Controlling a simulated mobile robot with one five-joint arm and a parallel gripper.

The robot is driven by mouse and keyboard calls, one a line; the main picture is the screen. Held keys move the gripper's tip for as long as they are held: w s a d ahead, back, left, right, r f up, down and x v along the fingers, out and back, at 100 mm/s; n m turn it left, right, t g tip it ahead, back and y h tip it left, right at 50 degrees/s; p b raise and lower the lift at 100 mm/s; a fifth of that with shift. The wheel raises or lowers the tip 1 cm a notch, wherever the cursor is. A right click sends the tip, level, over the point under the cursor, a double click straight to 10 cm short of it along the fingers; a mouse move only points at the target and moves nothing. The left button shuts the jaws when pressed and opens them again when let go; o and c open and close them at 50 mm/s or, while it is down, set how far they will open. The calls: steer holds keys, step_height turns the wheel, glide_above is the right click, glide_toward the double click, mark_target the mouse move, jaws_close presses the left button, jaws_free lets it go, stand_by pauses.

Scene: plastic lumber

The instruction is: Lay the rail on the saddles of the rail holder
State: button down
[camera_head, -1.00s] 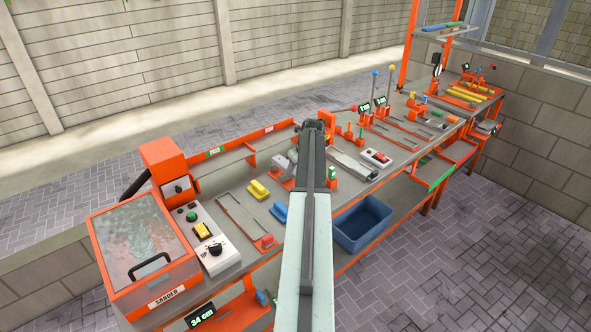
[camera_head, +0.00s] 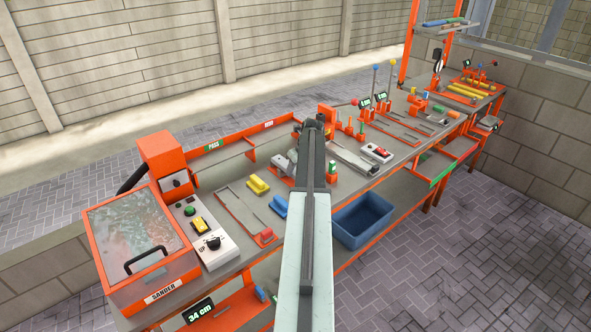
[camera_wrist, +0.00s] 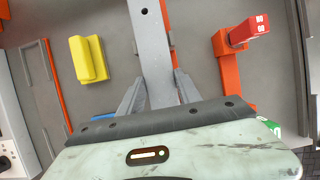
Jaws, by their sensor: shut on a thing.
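My gripper (camera_wrist: 158,92) shows in the wrist view, with its two grey fingers on either side of a grey bar with a round hole, which looks like the rail (camera_wrist: 151,40). It is shut on this bar, which runs away from the gripper to the top edge. Orange metal shows just behind the bar's right side. In the head view my own arm hides the gripper, and a grey piece (camera_head: 282,163) shows just left of the arm. I cannot make out the saddles of the rail holder for certain in either view.
A yellow block (camera_wrist: 89,60) lies left of the bar, and an orange bracket with a red block (camera_wrist: 248,30) stands to its right. A sander box (camera_head: 130,240) stands at the bench's left end. A blue bin (camera_head: 362,222) sits below the bench's front edge.

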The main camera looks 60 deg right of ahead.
steer(key=shift+f, duration=0.35)
steer(key=c, duration=0.7)
jaws_free()
steer(key=shift+c, duration=0.2)
steer(key=shift+r, duration=0.15)
steer(key=p+v, duration=0.6)
steer(key=v, duration=0.1)
steer(key=shift+s+r+p, duration=0.25)
steer(key=shift+r+p, duration=0.1)
steer(key=shift+p, duration=0.05)
steer(key=shift+f, duration=0.1)
